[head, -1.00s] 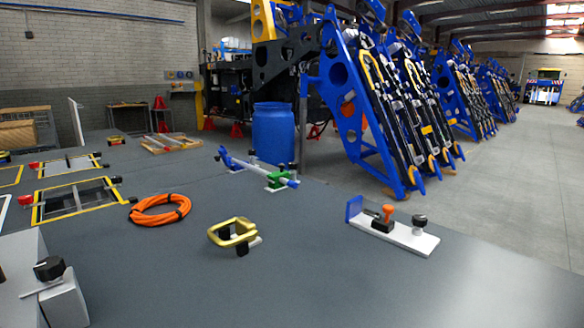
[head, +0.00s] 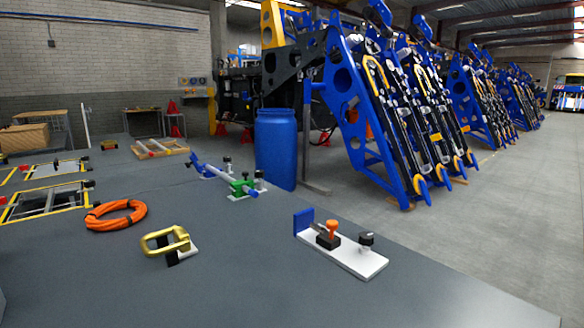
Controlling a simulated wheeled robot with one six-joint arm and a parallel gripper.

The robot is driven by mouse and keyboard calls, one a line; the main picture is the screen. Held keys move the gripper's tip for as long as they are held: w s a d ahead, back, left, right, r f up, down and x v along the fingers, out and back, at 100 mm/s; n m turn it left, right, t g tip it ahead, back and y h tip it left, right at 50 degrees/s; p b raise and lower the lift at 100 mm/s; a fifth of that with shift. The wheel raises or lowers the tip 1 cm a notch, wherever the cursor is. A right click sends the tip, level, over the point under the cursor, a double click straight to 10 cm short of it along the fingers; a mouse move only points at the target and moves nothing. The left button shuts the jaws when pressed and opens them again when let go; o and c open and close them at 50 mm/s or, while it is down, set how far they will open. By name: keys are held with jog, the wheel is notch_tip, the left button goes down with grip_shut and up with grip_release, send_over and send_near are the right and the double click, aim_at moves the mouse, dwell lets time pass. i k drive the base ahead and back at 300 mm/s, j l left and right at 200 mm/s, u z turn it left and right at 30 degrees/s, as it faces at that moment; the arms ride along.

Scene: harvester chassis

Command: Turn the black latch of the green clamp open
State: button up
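The green clamp (head: 241,188) sits around the near end of a blue and grey rod on the grey table, in the middle of the view. Its black latch (head: 244,177) looks like a small dark piece on top; it is too small to tell how it is turned. A black knob (head: 259,174) on a white post stands just right of the clamp. My gripper is not in the picture.
The grey table (head: 250,270) carries an orange cable coil (head: 116,215), a yellow handle (head: 166,241) and a white plate (head: 345,257) with a blue end block, orange knob and black knob. A blue barrel (head: 276,148) stands behind the clamp. The front table area is clear.

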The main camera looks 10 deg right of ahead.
aim_at(260, 174)
jog(key=i+l, duration=0.1)
jog(key=l, duration=1.2)
jog(key=i+l, duration=0.15)
jog(key=l, duration=0.5)
jog(key=i+l, duration=0.1)
jog(key=l, duration=0.6)
jog(key=i+l, duration=0.65)
jog(key=i, duration=0.2)
